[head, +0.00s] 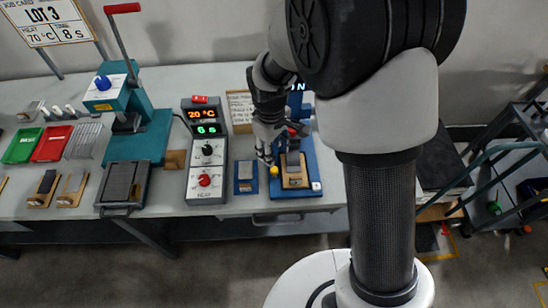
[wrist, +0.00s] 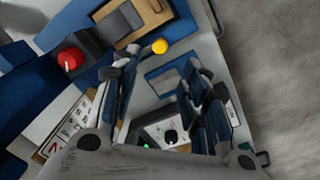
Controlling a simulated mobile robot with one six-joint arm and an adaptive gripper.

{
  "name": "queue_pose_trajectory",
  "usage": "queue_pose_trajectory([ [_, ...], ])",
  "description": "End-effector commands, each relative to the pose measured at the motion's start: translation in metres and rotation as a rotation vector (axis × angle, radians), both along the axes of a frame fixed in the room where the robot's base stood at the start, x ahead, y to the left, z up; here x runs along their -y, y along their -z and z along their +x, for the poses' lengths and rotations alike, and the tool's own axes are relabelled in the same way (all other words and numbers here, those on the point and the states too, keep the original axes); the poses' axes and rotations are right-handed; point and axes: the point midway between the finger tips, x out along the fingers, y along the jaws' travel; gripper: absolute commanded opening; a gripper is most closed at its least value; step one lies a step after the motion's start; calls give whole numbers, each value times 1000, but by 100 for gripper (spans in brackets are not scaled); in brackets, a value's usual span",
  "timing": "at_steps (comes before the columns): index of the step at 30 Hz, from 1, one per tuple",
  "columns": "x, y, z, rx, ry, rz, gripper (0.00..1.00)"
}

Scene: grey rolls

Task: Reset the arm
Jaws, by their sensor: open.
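My gripper (head: 266,150) is over the bench, just left of a blue fixture (head: 312,187) with a grey piece on a tan plate (head: 294,178). In the wrist view my gripper (wrist: 166,78) has its two fingers spread apart with nothing between them. The tan plate (wrist: 128,38) shows there at the top, with a red knob (wrist: 71,59) and a yellow ball (wrist: 160,46) by it. My arm hides part of the bench behind the fixture.
A control box (head: 205,155) reading 20 °C and 6 stands left of my gripper. A small blue pad (head: 246,178) lies between them. Further left are a teal lever press (head: 122,90), a dark grey block (head: 124,186), and green (head: 22,146) and red (head: 52,144) trays. Dark shelving (head: 510,150) stands at right.

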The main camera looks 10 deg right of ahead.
Motion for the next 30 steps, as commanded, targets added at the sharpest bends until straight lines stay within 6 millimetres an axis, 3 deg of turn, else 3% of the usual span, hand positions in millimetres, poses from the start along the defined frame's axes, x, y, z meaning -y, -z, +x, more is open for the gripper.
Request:
queue_pose_trajectory([
  [6, -1, -16, -1, 0, 0, 0, 41],
  [23, 0, -19, -1, 2, 4, 1, 41],
  [26, 6, -36, -5, 20, 33, 7, 41],
  [30, 23, -84, -23, 76, 133, 28, 41],
])
